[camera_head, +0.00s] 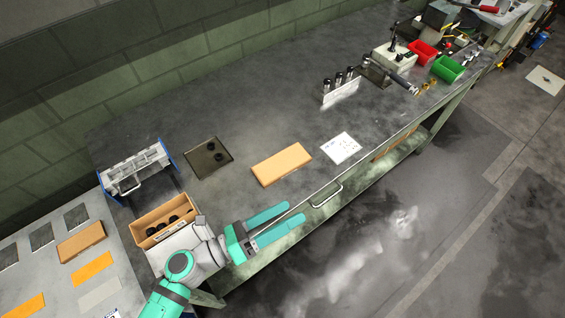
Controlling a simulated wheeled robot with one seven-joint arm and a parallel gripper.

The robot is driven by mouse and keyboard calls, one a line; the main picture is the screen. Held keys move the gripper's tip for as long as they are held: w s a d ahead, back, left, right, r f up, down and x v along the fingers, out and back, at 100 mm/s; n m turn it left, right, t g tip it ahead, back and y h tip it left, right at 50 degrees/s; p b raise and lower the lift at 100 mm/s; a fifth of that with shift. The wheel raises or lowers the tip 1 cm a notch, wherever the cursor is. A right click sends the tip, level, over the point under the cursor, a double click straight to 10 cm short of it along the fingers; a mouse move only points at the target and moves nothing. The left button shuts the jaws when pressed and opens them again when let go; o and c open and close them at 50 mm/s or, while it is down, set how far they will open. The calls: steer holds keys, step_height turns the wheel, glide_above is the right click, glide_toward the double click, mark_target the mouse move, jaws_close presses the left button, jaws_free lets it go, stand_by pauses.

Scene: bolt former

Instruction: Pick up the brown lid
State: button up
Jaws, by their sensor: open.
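A flat tan-brown rectangular panel (281,164), which looks like the brown lid, lies flat on the dark workbench near its middle. A similar brown panel (81,243) lies on the lighter table at the left, so I cannot tell for sure which one is the lid. My gripper (294,213) is at the bench's front edge, below the bench panel in the picture and apart from it. Its two teal fingers are spread, with nothing between them, and point right. No part of the bench panel is hidden.
An open wooden box (151,218) holding black round parts stands left of my gripper. A dark tray (221,170) and a white sheet (341,148) flank the bench panel. A metal handle (328,196) sits at the front edge. Green (447,69) and red bins stand far right.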

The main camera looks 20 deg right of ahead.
mark_target(294, 156)
steer(key=w+f+m, duration=0.1)
steer(key=w+m, duration=0.1)
steer(key=w+d+m+g+y, duration=0.1)
steer(key=w+m, duration=0.1)
steer(key=w, duration=0.1)
steer(key=w+f+m+y, duration=0.1)
steer(key=w+m, duration=0.1)
steer(key=shift+w+d+f+g, duration=0.15)
steer(key=shift+f+g, duration=0.15)
steer(key=shift+g, duration=0.1)
steer(key=w+a+m+y, duration=0.1)
steer(key=w, duration=0.2)
steer(key=w+f+m+t+y, duration=0.1)
steer(key=w, duration=0.2)
steer(key=w+a+m+y, duration=0.1)
steer(key=w, duration=0.2)
steer(key=shift+w+a+f, duration=0.2)
steer(key=shift+a, duration=0.1)
steer(key=shift+t, duration=0.3)
steer(key=x, duration=0.4)
steer(key=shift+w, duration=0.35)
steer(key=shift+x, duration=3.25)
steer(key=c, duration=1.1)
